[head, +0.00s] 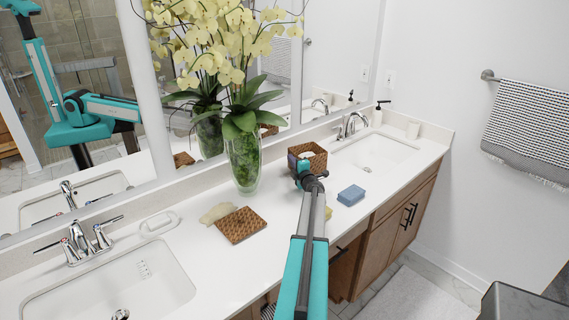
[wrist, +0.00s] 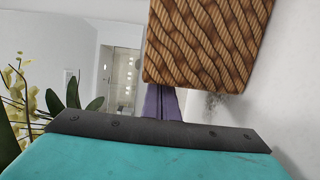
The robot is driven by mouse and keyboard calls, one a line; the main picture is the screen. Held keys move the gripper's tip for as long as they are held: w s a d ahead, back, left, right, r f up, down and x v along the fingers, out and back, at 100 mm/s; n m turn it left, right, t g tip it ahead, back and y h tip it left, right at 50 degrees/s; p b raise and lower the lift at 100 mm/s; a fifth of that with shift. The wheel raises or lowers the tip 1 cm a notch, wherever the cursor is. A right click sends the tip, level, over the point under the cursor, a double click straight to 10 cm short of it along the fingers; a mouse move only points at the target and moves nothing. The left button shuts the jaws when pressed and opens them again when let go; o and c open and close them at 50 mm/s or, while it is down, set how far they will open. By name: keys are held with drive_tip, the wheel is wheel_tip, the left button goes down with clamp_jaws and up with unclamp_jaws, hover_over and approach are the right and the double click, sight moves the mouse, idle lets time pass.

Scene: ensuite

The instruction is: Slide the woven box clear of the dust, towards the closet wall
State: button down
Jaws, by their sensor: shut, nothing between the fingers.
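The brown woven box (head: 317,151) stands on the white counter between the vase and the far sink, open at the top, with something pale inside. In the wrist view its woven side (wrist: 205,40) fills the upper right, close to the camera. My gripper (head: 303,168) is at the box's near left side, shut with nothing held; I cannot tell whether it touches the box. A grey fuzzy patch, likely the dust (wrist: 213,101), shows just below the box's edge in the wrist view. I cannot make out dust in the head view. Which wall is the closet wall is unclear.
A glass vase of yellow orchids (head: 242,160) stands left of the box, by the mirror. A blue sponge block (head: 351,195) lies right of my arm. A flat woven tray (head: 241,225) and a pale soap bar (head: 217,213) lie left. The far sink (head: 374,153) is beyond the box.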

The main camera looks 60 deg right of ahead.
sight(304, 155)
drive_tip(key=s+d, duration=0.1)
drive_tip(key=d, duration=0.1)
drive_tip(key=s+d, duration=0.1)
drive_tip(key=d, duration=0.1)
drive_tip(key=s+d, duration=0.1)
drive_tip(key=d, duration=0.1)
drive_tip(key=shift+s+d, duration=0.1)
drive_tip(key=shift+d, duration=0.2)
drive_tip(key=shift+a, duration=0.1)
drive_tip(key=shift+w+a+b, duration=0.2)
drive_tip(key=shift+w+a, duration=0.1)
drive_tip(key=shift+a, duration=0.35)
drive_tip(key=shift+w+a+b, duration=0.15)
drive_tip(key=shift+w+a, duration=0.2)
drive_tip(key=shift+a, duration=0.25)
drive_tip(key=shift+w+a+b, duration=0.2)
drive_tip(key=shift+w+a, duration=0.1)
drive_tip(key=shift+a, duration=0.35)
drive_tip(key=b+v, duration=0.1)
drive_tip(key=v, duration=0.1)
drive_tip(key=shift+s, duration=0.35)
drive_tip(key=shift+b+v, duration=1)
drive_tip(key=shift+v, duration=2.7)
